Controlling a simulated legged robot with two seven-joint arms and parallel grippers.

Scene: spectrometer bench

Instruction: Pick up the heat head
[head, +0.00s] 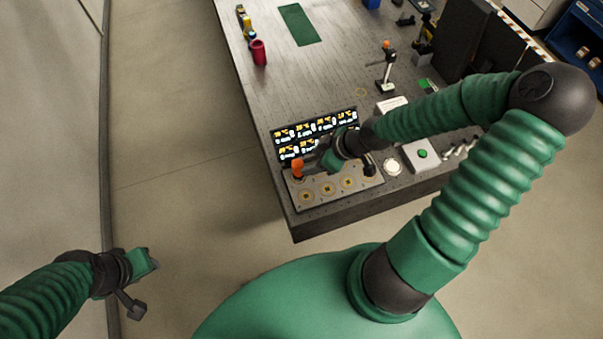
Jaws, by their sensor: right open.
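A small upright piece with an orange top (298,167) stands at the left end of a grey panel with round sockets, near the front left corner of the bench. It may be the heat head, but I cannot tell for sure. My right gripper (312,165) is open just to the right of this piece, with its fingers pointing towards it. I cannot tell whether they touch it. My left gripper (150,262) is over the floor at the lower left, away from the bench. Its jaw opening is too small to make out.
Lit displays (290,133) stand behind the socket panel (328,190). A box with a green button (422,154) is to the right. An orange-topped stand (386,65), a red cup (258,52) and a green mat (299,24) are farther back. The bench middle is clear.

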